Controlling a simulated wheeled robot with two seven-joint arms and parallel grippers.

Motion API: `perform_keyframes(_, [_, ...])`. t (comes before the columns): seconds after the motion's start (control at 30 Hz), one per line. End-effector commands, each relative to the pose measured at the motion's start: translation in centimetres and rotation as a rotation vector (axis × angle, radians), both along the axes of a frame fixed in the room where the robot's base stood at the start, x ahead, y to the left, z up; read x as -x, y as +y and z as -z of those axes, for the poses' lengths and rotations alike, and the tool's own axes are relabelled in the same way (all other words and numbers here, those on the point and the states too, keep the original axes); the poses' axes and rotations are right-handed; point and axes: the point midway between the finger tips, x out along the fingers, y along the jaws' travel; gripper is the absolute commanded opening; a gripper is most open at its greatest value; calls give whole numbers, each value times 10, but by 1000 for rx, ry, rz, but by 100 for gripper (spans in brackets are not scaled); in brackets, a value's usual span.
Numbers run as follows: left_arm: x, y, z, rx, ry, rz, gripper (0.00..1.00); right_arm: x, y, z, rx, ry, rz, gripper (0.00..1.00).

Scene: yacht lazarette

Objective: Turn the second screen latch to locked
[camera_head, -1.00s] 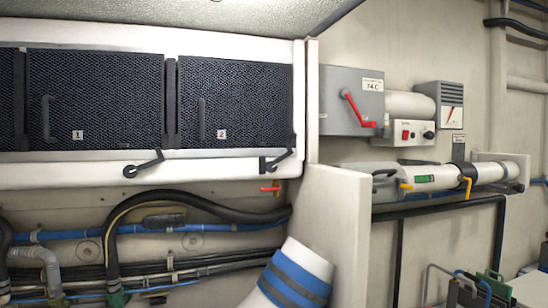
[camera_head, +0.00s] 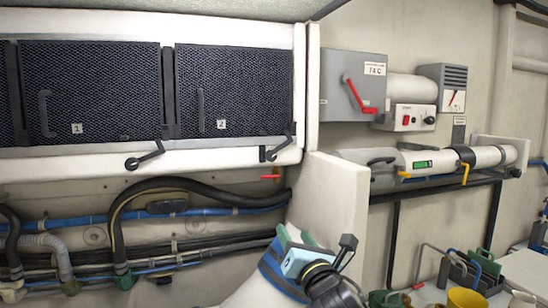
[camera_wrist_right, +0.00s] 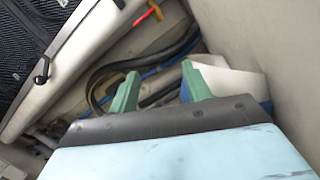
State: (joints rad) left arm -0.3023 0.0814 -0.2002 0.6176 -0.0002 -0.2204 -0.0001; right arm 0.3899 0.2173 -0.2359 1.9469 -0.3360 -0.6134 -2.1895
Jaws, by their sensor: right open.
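The second screen (camera_head: 235,92) is a dark mesh panel marked 2. Its latch (camera_head: 279,148), a black lever below its lower right corner, slants up to the right. The first screen's latch (camera_head: 145,157) slants similarly below panel 1. My right gripper (camera_head: 294,236) is below the second latch and apart from it, in front of a white and blue cylinder. In the right wrist view its green fingers (camera_wrist_right: 160,90) are spread with nothing held. A black latch (camera_wrist_right: 42,70) shows at left there, beside a mesh panel; it appears to be the second. My left gripper is not in view.
A red-handled valve (camera_head: 268,177) sits just below the second latch. A pale partition (camera_head: 335,205) stands right of it. Hoses and pipes (camera_head: 150,225) run below the screens. The white and blue cylinder (camera_head: 240,292) stands behind my right gripper.

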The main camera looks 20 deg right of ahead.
Motion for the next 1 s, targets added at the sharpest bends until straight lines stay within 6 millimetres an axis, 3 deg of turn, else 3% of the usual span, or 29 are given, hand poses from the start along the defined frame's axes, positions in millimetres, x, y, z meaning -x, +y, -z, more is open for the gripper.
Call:
perform_keyframes(0.03, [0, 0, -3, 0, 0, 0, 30, -2, 2, -30, 98, -61, 13, 48])
perform_keyframes(0.1, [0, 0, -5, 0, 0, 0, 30, -1, 4, -58, 213, -126, 34, 48])
perform_keyframes(0.2, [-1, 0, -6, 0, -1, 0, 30, 0, 6, -84, 329, -188, 63, 48])
perform_keyframes(0.47, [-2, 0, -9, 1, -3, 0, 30, -18, 8, -100, 397, -218, 80, 48])
perform_keyframes(1.0, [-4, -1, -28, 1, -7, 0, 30, -101, 11, -134, 392, -215, 78, 48])
